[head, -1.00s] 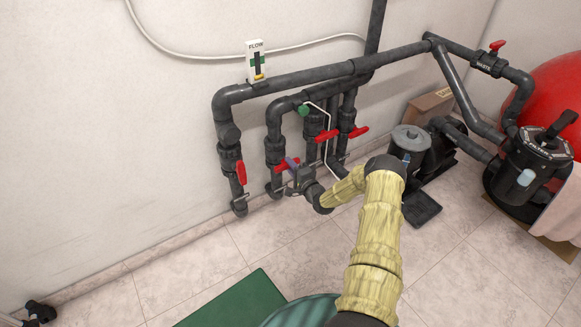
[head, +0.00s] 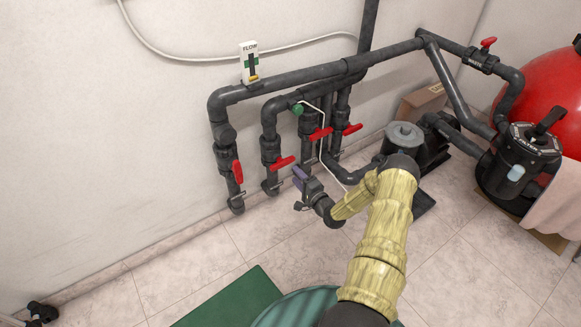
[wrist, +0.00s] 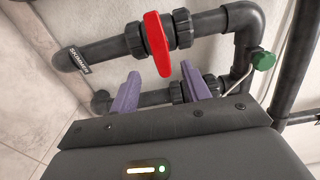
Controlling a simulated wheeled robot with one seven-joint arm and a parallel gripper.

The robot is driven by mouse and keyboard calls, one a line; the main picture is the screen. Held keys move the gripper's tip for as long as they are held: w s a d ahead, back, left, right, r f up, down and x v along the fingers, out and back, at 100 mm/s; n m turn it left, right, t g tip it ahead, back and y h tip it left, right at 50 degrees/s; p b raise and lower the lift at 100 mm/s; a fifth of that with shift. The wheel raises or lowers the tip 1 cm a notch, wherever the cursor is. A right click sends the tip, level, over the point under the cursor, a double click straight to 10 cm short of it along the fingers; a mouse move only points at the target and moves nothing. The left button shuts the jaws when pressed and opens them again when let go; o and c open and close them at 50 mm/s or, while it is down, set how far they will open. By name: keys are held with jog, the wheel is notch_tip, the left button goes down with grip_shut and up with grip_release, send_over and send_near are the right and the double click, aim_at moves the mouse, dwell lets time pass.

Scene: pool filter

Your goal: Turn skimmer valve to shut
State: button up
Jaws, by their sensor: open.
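The skimmer valve is the second from the left in the head view. Its red handle (head: 282,163) points right, across its upright dark pipe. In the wrist view the same handle (wrist: 157,43) lies crosswise over the pipe, beside the SKIMMER label (wrist: 74,61). My gripper (head: 300,177) is just right of and slightly below the handle, apart from it. In the wrist view my gripper's purple fingers (wrist: 158,92) are spread and empty, with another pipe section behind them. The handle is outside the fingers.
Other red-handled valves stand left (head: 238,172) and right (head: 320,134) of the skimmer valve. A green knob (head: 297,109) and thin white tube are close by.

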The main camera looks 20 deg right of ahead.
jog(key=s+d+p, duration=0.1)
jog(key=s+p, duration=0.1)
jog(key=s, duration=0.7)
jog(key=shift+s+d, duration=0.15)
jog(key=shift+d, duration=0.25)
jog(key=w+a+r+n+g+h, duration=0.1)
jog(key=a+r+n+g, duration=0.35)
jog(key=r+n, duration=0.2)
jog(key=w+a+r+n+g+h, duration=0.1)
jog(key=a+r+n+g, duration=0.2)
jog(key=r+n+g, duration=0.3)
jog(key=s+a+r+n+g, duration=0.1)
jog(key=s+a+r+g, duration=0.1)
jog(key=s+a+r, duration=0.4)
jog(key=s+a+r+n+g+h, duration=0.1)
jog(key=s+a+r, duration=0.1)
jog(key=s+r, duration=0.45)
jog(key=s+a+r+n+g, duration=0.2)
jog(key=s+a+r, duration=0.2)
jog(key=s, duration=0.5)
notch_tip(320, 180, up, 37)
jog(key=p, duration=3.7)
jog(key=shift+w+d, duration=0.2)
jog(key=shift+d, duration=0.05)
